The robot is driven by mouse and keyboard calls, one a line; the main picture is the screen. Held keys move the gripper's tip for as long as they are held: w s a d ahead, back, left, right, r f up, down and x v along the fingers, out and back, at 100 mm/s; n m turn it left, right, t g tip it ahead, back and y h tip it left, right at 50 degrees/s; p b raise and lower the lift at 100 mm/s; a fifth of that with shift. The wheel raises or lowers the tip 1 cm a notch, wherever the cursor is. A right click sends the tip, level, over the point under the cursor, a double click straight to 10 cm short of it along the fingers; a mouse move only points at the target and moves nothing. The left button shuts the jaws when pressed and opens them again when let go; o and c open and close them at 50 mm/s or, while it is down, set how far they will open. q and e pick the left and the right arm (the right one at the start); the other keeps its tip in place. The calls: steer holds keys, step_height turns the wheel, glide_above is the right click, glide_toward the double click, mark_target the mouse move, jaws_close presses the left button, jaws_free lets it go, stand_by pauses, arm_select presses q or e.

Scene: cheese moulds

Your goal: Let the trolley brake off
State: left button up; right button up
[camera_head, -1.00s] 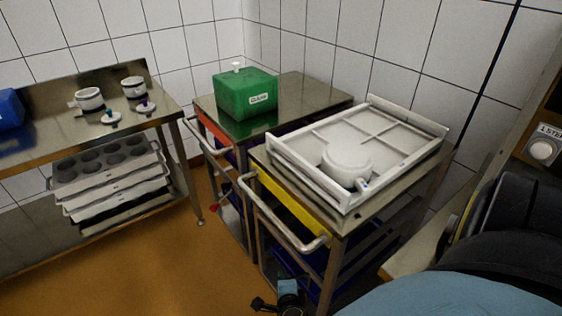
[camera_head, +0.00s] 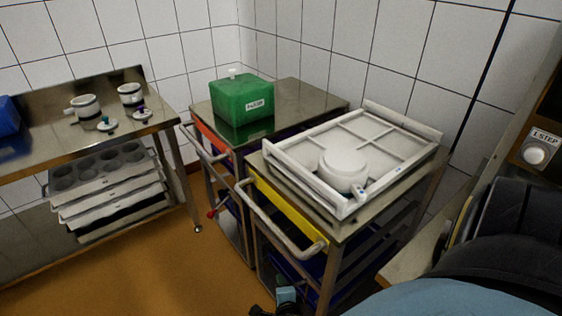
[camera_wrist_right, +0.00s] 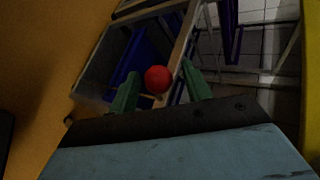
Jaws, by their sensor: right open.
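A red ball knob (camera_head: 211,213) shows low at the front of the trolley with the orange panel (camera_head: 212,138). The trolley with the yellow panel (camera_head: 288,208) stands to its right, nearer to me. In the right wrist view a red ball knob (camera_wrist_right: 157,79) lies between the two green fingers of my right gripper (camera_wrist_right: 160,71). The fingers are apart and not closed on it. I cannot tell which trolley this knob belongs to. In the head view part of my right arm's end (camera_head: 286,296) shows at the bottom edge, beside the yellow trolley. My left gripper is out of view.
A green box (camera_head: 242,99) stands on the orange trolley. A white tray (camera_head: 395,118) with a white mould (camera_head: 343,168) is on the yellow trolley. A steel bench (camera_head: 60,143) stands at the left. The brown floor (camera_head: 150,260) before the trolleys is clear.

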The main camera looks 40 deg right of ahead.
steer(key=p+v, duration=0.3)
steer(key=v, duration=0.9)
steer(key=shift+s+r, duration=0.2)
